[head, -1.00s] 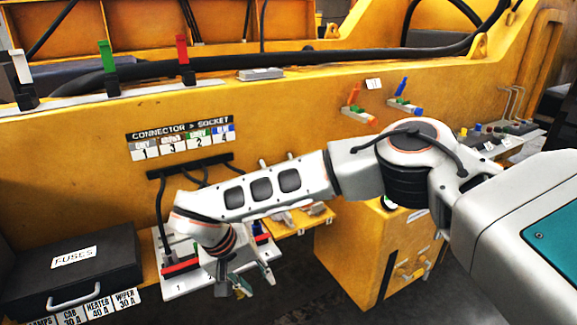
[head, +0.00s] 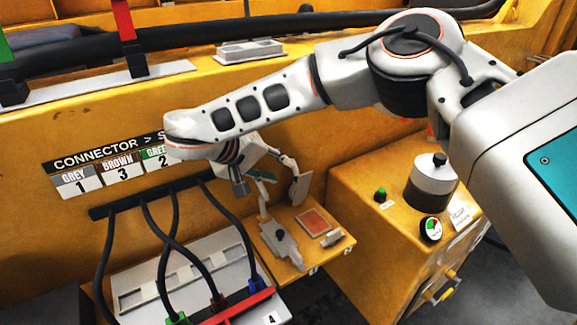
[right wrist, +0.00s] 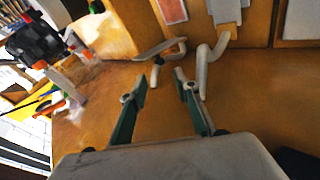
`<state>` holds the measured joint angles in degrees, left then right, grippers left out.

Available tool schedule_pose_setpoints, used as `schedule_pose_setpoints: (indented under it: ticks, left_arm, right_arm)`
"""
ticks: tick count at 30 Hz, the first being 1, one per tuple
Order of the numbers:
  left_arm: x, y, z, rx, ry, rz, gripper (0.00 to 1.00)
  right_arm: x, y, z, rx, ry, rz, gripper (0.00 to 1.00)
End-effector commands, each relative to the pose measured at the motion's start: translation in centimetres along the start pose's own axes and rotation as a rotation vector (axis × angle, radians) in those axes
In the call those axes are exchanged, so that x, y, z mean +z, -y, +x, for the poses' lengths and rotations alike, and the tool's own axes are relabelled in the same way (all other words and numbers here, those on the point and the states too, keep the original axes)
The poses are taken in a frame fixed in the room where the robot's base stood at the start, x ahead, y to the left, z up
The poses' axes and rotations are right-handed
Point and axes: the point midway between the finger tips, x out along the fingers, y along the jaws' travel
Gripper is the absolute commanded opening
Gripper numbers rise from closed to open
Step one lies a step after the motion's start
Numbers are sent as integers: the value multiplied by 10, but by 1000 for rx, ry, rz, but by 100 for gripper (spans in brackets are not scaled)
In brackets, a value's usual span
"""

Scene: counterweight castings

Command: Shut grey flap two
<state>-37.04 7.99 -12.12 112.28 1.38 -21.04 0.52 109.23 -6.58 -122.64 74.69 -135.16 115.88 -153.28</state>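My right gripper (head: 256,178) hangs over the back of a small yellow shelf (head: 292,262), partly hidden by my wrist. In the right wrist view its two teal fingers (right wrist: 160,88) are spread with nothing between them. A grey flap (head: 301,188), apparently flap two, stands raised behind an uncovered red pad (head: 314,222). In the right wrist view this flap (right wrist: 158,49) shows nearly edge-on with a bent grey arm, just beyond the fingertips. Another grey flap (head: 281,242) lies down to its left, with its own bent arm (right wrist: 209,62). I see no clear contact. My left gripper is out of view.
A connector board (head: 130,285) with black cables and coloured plugs lies left of the shelf. A yellow box (head: 375,240) with a dark knob (head: 439,160), green button and gauge stands to the right. The yellow wall is close behind the gripper.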

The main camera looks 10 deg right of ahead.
Motion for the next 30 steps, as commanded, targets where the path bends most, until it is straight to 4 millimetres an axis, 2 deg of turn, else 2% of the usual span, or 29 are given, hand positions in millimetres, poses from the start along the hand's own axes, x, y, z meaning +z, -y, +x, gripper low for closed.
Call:
schedule_pose_setpoints:
  ticks: [4, 13, 18, 26, 27, 30]
  left_arm:
    - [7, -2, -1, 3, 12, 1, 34]
    - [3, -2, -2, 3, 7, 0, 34]
    - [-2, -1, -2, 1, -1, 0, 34]
    - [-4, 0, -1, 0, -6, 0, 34]
    - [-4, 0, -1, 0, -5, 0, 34]
    - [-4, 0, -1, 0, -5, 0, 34]
  right_arm:
    - [2, 0, 20, -2, 6, 0, 31]
    - [1, 1, 63, -3, 4, 1, 31]
    - [1, 1, 74, -1, 2, -1, 31]
    - [1, 0, 75, -1, 1, 0, 31]
    - [1, 0, 75, -1, 1, 0, 26]
    - [1, 0, 75, -1, 1, 0, 0]
